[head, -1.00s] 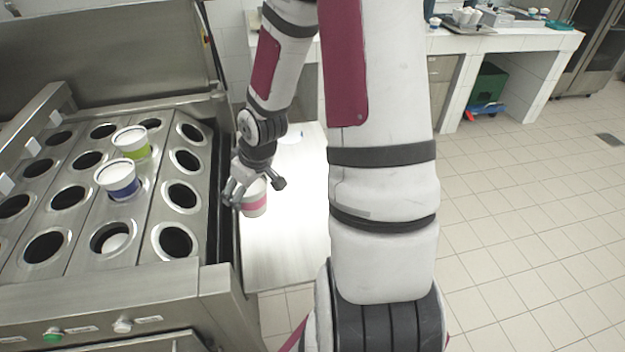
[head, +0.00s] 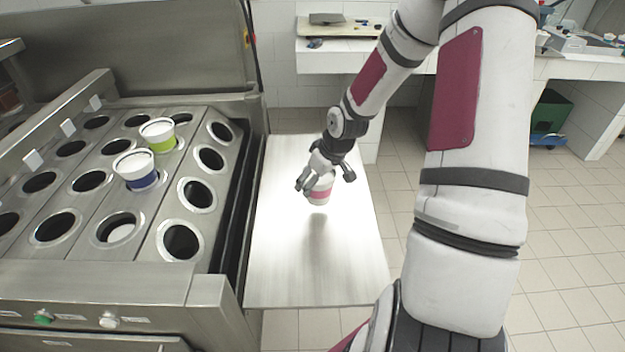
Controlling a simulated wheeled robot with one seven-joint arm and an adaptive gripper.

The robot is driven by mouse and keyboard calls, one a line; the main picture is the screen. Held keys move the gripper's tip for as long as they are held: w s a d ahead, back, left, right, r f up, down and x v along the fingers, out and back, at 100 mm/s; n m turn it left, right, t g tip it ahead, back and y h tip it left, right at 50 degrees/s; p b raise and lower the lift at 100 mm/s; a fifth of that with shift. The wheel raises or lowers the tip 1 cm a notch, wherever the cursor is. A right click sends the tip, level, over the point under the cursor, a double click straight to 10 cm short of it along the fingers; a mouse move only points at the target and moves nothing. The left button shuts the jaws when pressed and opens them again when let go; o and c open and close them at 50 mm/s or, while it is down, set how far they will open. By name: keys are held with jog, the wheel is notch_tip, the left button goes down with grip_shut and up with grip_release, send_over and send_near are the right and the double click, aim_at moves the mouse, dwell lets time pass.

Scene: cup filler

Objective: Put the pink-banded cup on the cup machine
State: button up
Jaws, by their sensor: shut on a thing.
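The pink-banded cup (head: 319,194) is white with a pink band. My gripper (head: 325,180) is shut on it and holds it above the bare metal side table, with a shadow below it. The cup machine (head: 150,277) stands to the left, its steel top full of round holes. A blue-banded cup (head: 136,169) and a green-banded cup (head: 158,135) stand in two of its holes. My fingers hide part of the held cup's top.
The metal side table (head: 320,270) adjoins the machine's right side and looks otherwise empty. One front hole (head: 120,230) shows something white deep inside. Several other holes, including the right column, look empty. White counters stand behind.

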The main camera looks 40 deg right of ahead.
jog(key=w, duration=0.1)
jog(key=w+d, duration=0.1)
jog(key=w, duration=0.1)
jog(key=w+d, duration=0.1)
jog(key=shift+w+d+f, duration=0.1)
jog(key=shift+w+f, duration=0.1)
jog(key=shift+w, duration=0.2)
jog(key=shift+f, duration=1.75)
jog(key=shift+f, duration=0.1)
jog(key=o, duration=1.5)
jog(key=shift+o, duration=0.2)
